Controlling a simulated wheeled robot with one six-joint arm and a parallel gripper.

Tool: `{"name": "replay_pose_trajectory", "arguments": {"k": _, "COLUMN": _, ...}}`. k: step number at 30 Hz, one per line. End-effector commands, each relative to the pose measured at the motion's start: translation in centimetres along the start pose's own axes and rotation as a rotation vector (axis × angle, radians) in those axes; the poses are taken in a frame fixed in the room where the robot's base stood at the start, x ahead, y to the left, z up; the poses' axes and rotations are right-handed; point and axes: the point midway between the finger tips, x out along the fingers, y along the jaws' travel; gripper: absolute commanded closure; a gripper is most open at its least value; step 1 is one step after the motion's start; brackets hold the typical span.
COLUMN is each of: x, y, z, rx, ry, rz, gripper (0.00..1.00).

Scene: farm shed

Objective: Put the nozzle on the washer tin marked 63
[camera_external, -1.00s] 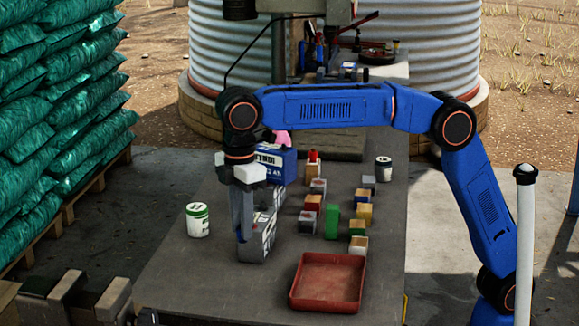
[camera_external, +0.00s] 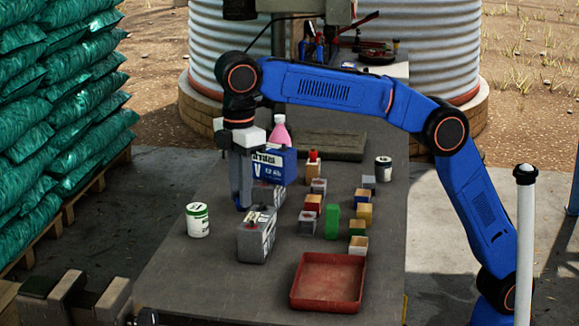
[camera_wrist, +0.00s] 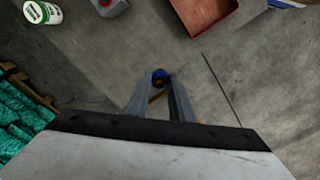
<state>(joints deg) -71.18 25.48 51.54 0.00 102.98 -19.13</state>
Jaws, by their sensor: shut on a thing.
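My gripper (camera_external: 241,206) is raised over the left part of the bench, behind the front grey battery-like box. It is shut on a small blue piece, likely the nozzle (camera_wrist: 158,76), which shows between the fingertips in the wrist view. Only its round blue end is clear; the rest is hidden by the fingers. Several small square tins or blocks (camera_external: 358,244) stand in two columns right of the gripper, in red, green, yellow, white and grey. No number 63 is legible, so I cannot tell which is the marked tin.
The grey box (camera_external: 255,241) stands just in front of my gripper, with a blue printed box (camera_external: 272,166) behind. A green-lidded white tin (camera_external: 198,221) is at left. A red tray (camera_external: 328,306) lies at front right. Bare bench separates the grey box from the blocks.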

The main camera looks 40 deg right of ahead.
Motion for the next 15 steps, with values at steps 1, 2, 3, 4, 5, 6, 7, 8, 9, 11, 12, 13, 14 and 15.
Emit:
{"name": "replay_pose_trajectory", "arguments": {"k": 1, "x": 0.0, "y": 0.7, "z": 0.4, "rx": 0.013, "ry": -0.001, "rz": 0.000, "gripper": 1.00}}
{"name": "replay_pose_trajectory", "arguments": {"k": 2, "x": 0.0, "y": 1.1, "z": 0.6, "rx": 0.020, "ry": -0.001, "rz": 0.000, "gripper": 1.00}}
{"name": "replay_pose_trajectory", "arguments": {"k": 3, "x": 0.0, "y": 1.6, "z": 0.9, "rx": 0.029, "ry": 0.000, "rz": 0.000, "gripper": 1.00}}
{"name": "replay_pose_trajectory", "arguments": {"k": 4, "x": -0.1, "y": 2.0, "z": 1.1, "rx": 0.037, "ry": 0.000, "rz": 0.000, "gripper": 1.00}}
{"name": "replay_pose_trajectory", "arguments": {"k": 5, "x": -0.1, "y": 2.4, "z": 1.4, "rx": 0.044, "ry": 0.000, "rz": 0.000, "gripper": 1.00}}
{"name": "replay_pose_trajectory", "arguments": {"k": 6, "x": -0.1, "y": 2.9, "z": 1.7, "rx": 0.053, "ry": 0.001, "rz": 0.000, "gripper": 1.00}}
{"name": "replay_pose_trajectory", "arguments": {"k": 7, "x": -0.1, "y": 3.4, "z": 1.9, "rx": 0.062, "ry": 0.001, "rz": 0.000, "gripper": 1.00}}
{"name": "replay_pose_trajectory", "arguments": {"k": 8, "x": -0.1, "y": 3.9, "z": 2.2, "rx": 0.071, "ry": 0.001, "rz": 0.000, "gripper": 1.00}}
{"name": "replay_pose_trajectory", "arguments": {"k": 9, "x": -0.1, "y": 4.5, "z": 2.6, "rx": 0.083, "ry": 0.001, "rz": 0.000, "gripper": 1.00}}
{"name": "replay_pose_trajectory", "arguments": {"k": 11, "x": -0.2, "y": 5.5, "z": 3.3, "rx": 0.103, "ry": 0.001, "rz": 0.000, "gripper": 1.00}}
{"name": "replay_pose_trajectory", "arguments": {"k": 12, "x": -0.2, "y": 6.2, "z": 3.8, "rx": 0.118, "ry": 0.001, "rz": 0.000, "gripper": 1.00}}
{"name": "replay_pose_trajectory", "arguments": {"k": 13, "x": -0.2, "y": 6.8, "z": 4.1, "rx": 0.129, "ry": 0.001, "rz": 0.000, "gripper": 1.00}}
{"name": "replay_pose_trajectory", "arguments": {"k": 14, "x": -0.2, "y": 7.4, "z": 4.5, "rx": 0.141, "ry": 0.001, "rz": 0.000, "gripper": 1.00}}
{"name": "replay_pose_trajectory", "arguments": {"k": 15, "x": -0.3, "y": 8.3, "z": 5.2, "rx": 0.159, "ry": 0.000, "rz": 0.000, "gripper": 1.00}}
